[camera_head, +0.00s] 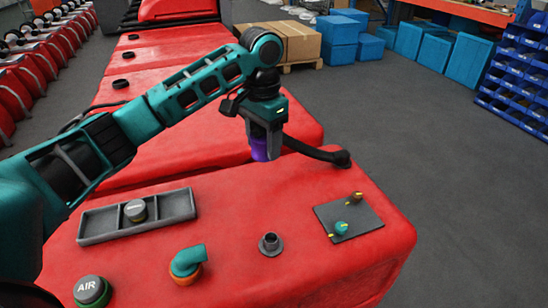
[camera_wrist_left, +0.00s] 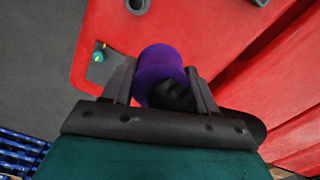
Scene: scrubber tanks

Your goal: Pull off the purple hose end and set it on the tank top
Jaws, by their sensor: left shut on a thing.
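The purple hose end (camera_head: 263,148) hangs from my left gripper (camera_head: 266,128) above the back part of the red tank top (camera_head: 225,210). In the left wrist view the purple end (camera_wrist_left: 160,65) sits between the two fingers (camera_wrist_left: 163,90), which are shut on it. The black hose (camera_head: 315,151) runs from behind it to a fitting on the tank's right rear. A bare grey port (camera_head: 270,244) stands upright on the tank top, apart from the hose end; it shows in the wrist view too (camera_wrist_left: 137,5). My right gripper is not in view.
A grey tray (camera_head: 95,225) holding a round cap (camera_head: 135,210) lies at left.

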